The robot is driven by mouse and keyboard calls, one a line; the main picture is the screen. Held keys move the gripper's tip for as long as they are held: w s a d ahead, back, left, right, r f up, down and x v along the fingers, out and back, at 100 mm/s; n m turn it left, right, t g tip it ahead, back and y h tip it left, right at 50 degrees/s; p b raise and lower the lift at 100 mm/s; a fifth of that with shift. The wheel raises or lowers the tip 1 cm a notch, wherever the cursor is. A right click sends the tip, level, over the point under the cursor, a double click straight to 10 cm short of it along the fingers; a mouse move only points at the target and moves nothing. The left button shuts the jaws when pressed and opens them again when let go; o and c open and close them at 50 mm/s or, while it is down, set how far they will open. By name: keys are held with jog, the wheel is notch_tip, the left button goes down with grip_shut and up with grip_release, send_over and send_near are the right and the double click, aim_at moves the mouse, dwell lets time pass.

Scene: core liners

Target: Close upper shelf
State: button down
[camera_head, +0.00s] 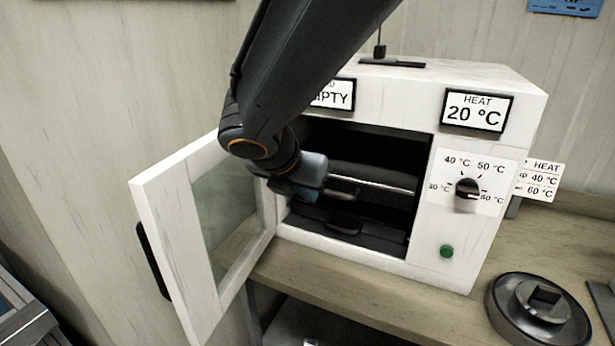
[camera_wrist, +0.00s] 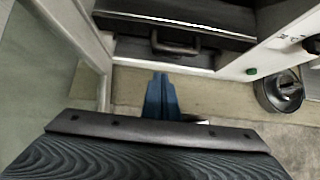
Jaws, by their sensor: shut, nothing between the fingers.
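The white heater cabinet (camera_head: 350,262) stands on a counter with its glass door (camera_head: 205,240) swung open to the left. Inside, an upper dark shelf (camera_head: 375,176) has a pale front edge and a black handle (camera_head: 343,188). A lower shelf handle (camera_head: 343,224) sits beneath it. My gripper (camera_head: 312,180) is at the left of the opening, beside the handles, partly covering the interior. In the wrist view my blue fingers (camera_wrist: 161,80) are together and empty, below a shelf handle (camera_wrist: 176,43). I cannot tell which shelf that handle belongs to, or whether the fingers touch anything.
The control panel with a dial (camera_head: 467,188) and green button (camera_head: 446,251) is right of the opening. A round black device (camera_head: 540,310) stands on the wooden counter (camera_head: 350,305) at the right. The open door and the cabinet's left frame are close to my arm.

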aim_at(332, 176)
jog(key=w+d+f+p, duration=0.1)
jog(key=w+d+f, duration=0.1)
jog(key=w, duration=0.3)
jog(key=shift+f, duration=0.35)
jog(key=shift+w, duration=0.1)
jog(key=w+d, duration=0.1)
jog(key=w, duration=0.1)
jog(key=w+p, duration=0.1)
jog(key=w, duration=0.2)
jog(key=w+d, duration=0.1)
jog(key=w, duration=0.1)
jog(key=shift+w+d+p, duration=0.15)
jog(key=shift+d+p, duration=0.15)
jog(key=shift+p, duration=0.05)
